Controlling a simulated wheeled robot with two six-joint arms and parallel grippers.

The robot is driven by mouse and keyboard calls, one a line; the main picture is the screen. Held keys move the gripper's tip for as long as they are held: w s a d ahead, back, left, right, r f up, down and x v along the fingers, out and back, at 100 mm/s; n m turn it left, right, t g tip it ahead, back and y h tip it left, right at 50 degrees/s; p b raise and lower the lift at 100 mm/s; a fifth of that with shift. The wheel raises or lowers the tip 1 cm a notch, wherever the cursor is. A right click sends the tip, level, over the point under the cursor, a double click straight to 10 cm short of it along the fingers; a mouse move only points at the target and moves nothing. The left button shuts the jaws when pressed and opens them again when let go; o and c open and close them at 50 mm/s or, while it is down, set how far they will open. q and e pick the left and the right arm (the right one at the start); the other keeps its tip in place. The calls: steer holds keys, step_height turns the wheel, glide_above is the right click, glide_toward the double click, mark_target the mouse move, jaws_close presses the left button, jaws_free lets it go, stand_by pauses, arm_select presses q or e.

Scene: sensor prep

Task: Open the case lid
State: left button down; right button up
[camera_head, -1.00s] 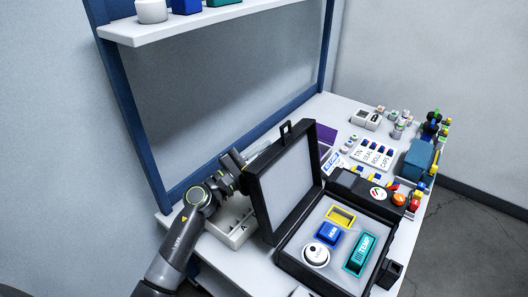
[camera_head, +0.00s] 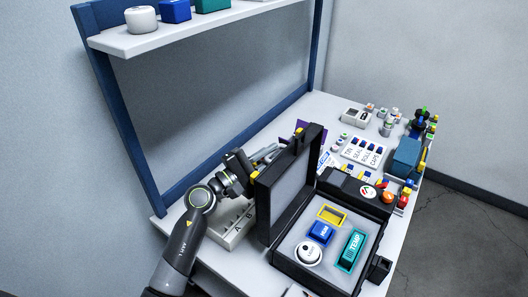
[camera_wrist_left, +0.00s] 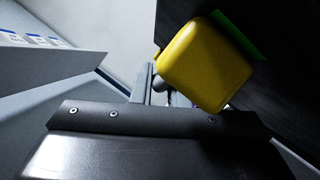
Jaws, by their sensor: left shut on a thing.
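The black case (camera_head: 340,276) stands on the bench with its lid (camera_head: 262,208) up, close to upright, its grey lining facing right. Yellow pieces (camera_head: 254,174) show at the lid's upper edge. My left gripper (camera_head: 268,152) is at the outer side of the lid near its top edge, shut; the lid hides its grip, so the exact part held cannot be told. In the left wrist view a yellow block (camera_wrist_left: 203,62) shows close up against a dark surface. My right gripper is not in view.
The case holds a yellow frame (camera_head: 331,215), a blue block (camera_head: 320,234), a white round piece (camera_head: 308,254) and a teal block (camera_head: 351,250). A white tray (camera_head: 234,238) lies left of the lid. Small parts crowd the bench's right side. A shelf (camera_head: 190,35) hangs above.

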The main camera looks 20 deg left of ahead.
arm_select(q)
steer(key=shift+r, duration=0.2)
steer(key=c, duration=1.5)
jaws_free()
steer(key=shift+f, duration=0.1)
